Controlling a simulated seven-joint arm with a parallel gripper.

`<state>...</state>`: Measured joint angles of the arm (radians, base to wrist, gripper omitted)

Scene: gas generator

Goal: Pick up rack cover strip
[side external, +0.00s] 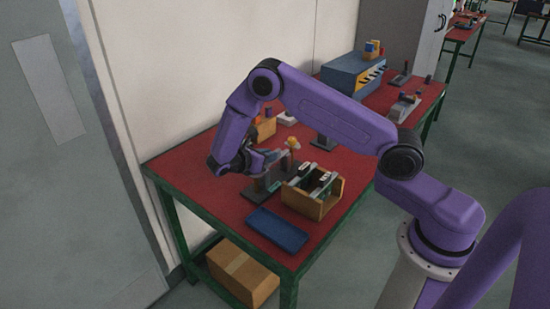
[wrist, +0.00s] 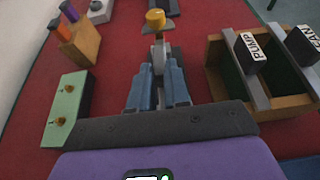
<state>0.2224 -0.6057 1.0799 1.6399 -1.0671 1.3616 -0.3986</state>
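My gripper (wrist: 157,88) is open, with its two blue-grey fingers apart and pointing forward. In the side external view my gripper (side external: 268,158) is low over the red table, left of the wooden rack. A grey post with a yellow knob (wrist: 155,20) stands ahead of the fingers and shows between them. The open-topped wooden rack (wrist: 268,106) is to the right, with two grey strips across it. Dark pieces labelled PUMP (wrist: 250,47) and FAN (wrist: 303,44) stick up there. I cannot tell which strip is the rack cover strip.
A pale green block with two brass knobs (wrist: 68,108) and a wooden block with coloured pegs (wrist: 78,42) are at the left. A blue tray (side external: 276,229) lies before the rack. A blue-grey box (side external: 352,75) is at the back.

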